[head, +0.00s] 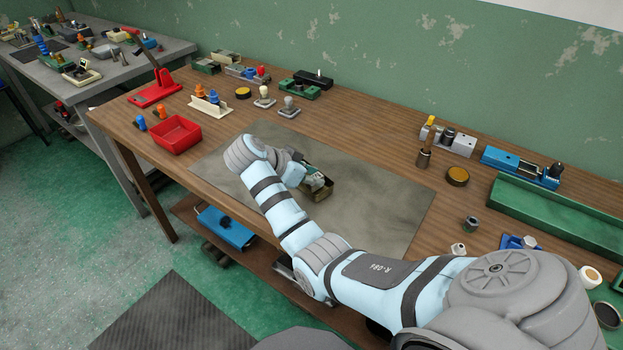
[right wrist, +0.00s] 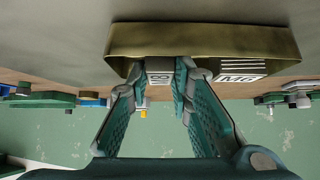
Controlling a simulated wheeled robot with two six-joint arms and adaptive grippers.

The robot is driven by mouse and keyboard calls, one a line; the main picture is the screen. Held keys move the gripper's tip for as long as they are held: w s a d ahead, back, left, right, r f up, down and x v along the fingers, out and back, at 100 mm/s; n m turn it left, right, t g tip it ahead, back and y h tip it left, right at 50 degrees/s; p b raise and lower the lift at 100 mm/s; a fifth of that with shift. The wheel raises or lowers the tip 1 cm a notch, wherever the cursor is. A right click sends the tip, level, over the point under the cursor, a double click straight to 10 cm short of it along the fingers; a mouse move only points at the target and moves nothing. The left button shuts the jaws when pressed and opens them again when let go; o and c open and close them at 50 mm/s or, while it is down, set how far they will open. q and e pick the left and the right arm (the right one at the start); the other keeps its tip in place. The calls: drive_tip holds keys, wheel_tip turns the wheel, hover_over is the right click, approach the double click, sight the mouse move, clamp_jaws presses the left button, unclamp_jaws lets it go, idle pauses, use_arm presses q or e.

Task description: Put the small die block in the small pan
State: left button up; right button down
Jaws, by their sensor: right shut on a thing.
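The small pan (head: 328,191) is an olive-brass open tray on the grey mat, and it fills the top of the right wrist view (right wrist: 200,40). My right gripper (head: 311,178) is at the pan, its fingers shut on a small pale die block (right wrist: 159,66) with a dark mark like an 8. The held block is at the pan's rim; whether it rests on the pan floor is hidden. A larger block marked M6 (right wrist: 240,70) is beside it at the pan, outside the grip. My left gripper is not in view.
The grey mat (head: 385,205) is mostly clear around the pan. A red bin (head: 176,134) stands left of the mat. Small fixtures, including a green one (head: 300,86), line the back. A long green tray (head: 555,215) and blue fixture (head: 520,165) are at right.

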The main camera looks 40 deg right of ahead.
drive_tip(key=c, duration=1.9)
unclamp_jaws()
drive_tip(key=shift+f, duration=0.1)
drive_tip(key=o, duration=0.5)
drive_tip(key=shift+c, duration=0.2)
drive_tip(key=shift+a+r, duration=0.25)
drive_tip(key=shift+r, duration=0.15)
drive_tip(key=p+v, duration=0.1)
drive_tip(key=v, duration=1)
drive_tip(key=shift+r+p, duration=0.15)
drive_tip(key=shift+p, duration=0.15)
drive_tip(key=shift+a, duration=0.1)
